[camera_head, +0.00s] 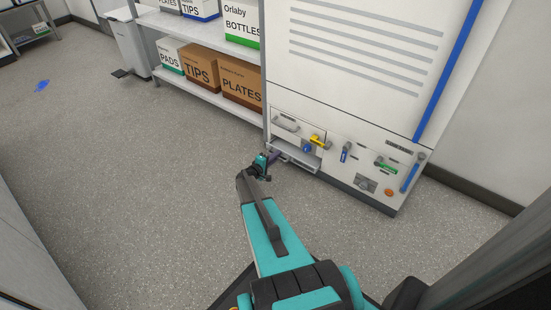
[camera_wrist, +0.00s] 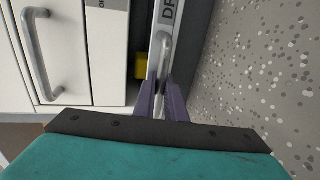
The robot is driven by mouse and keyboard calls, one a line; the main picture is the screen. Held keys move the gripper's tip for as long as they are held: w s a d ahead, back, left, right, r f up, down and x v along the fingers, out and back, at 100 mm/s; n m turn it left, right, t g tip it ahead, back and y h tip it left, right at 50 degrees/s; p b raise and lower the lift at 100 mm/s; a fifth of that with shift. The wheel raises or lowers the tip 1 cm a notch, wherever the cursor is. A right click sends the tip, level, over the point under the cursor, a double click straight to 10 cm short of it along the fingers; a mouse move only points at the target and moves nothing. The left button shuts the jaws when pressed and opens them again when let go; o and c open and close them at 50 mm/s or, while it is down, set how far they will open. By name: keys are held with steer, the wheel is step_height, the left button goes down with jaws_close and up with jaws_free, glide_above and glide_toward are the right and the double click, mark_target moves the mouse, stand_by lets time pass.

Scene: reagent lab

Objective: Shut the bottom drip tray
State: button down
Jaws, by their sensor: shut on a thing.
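The bottom drip tray (camera_head: 300,157) sticks out low on the front of the white cabinet, below a drawer with a grey handle. In the wrist view its light front (camera_wrist: 172,14) shows the start of a label, "DR", and a grey bar handle (camera_wrist: 164,48). My gripper (camera_head: 275,156) is at the tray's left end, low above the floor. In the wrist view the two purple fingers of my gripper (camera_wrist: 162,100) are shut on the handle's near part. The fingers hide the handle's end.
The drawer (camera_wrist: 108,50) stands beside the tray; a dark gap with something yellow (camera_wrist: 140,82) lies between. Valves, levers and an orange button (camera_head: 389,192) are on the cabinet to the right. Shelves with boxes (camera_head: 201,70) stand left.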

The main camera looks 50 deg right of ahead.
steer(key=shift+s+d, duration=0.25)
steer(key=shift+d, duration=0.1)
steer(key=c, duration=1.8)
jaws_free()
steer(key=shift+r, duration=0.1)
steer(key=shift+a+r, duration=0.3)
steer(key=shift+a, duration=0.2)
steer(key=p+v, duration=0.1)
steer(key=v, duration=0.3)
steer(key=p+v, duration=0.1)
steer(key=v, duration=0.4)
steer(key=f+p+v, duration=0.1)
steer(key=v, duration=0.3)
steer(key=shift+w+a+p, duration=0.15)
steer(key=shift+a+p, duration=0.15)
